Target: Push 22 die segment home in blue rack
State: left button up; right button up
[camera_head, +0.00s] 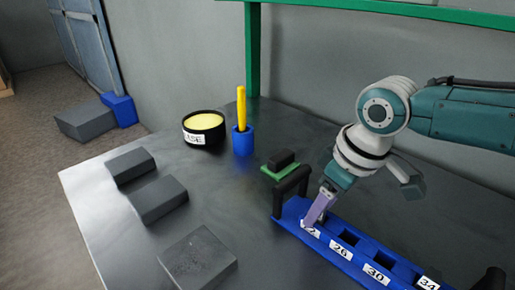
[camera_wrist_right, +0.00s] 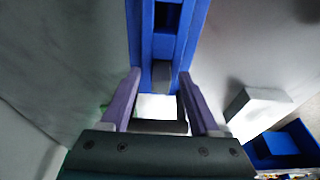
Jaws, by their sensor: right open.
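The blue rack (camera_head: 283,212) stands on the metal bench at the right of the head view, with a row of slots labelled 26, 30 and 34; the nearest-left label, partly covered, appears to read 22. My right gripper (camera_head: 318,212) points down over that left-end slot. In the right wrist view the right gripper (camera_wrist_right: 160,98) has its two purple fingers apart, on either side of the blue rack (camera_wrist_right: 148,40). A grey die segment (camera_wrist_right: 161,74) shows in a slot between them. How deep it sits, and whether the fingers touch it, I cannot tell. My left gripper is out of view.
A black handle (camera_head: 291,180) rises at the rack's left end, near a green piece with a dark block (camera_head: 281,160). A blue cup (camera_head: 242,140) with a yellow stick and a black bowl (camera_head: 205,128) stand behind. Grey blocks (camera_head: 158,198) lie left; bench between is clear.

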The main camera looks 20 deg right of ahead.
jog(key=p+v, duration=0.2)
jog(key=v, duration=0.8)
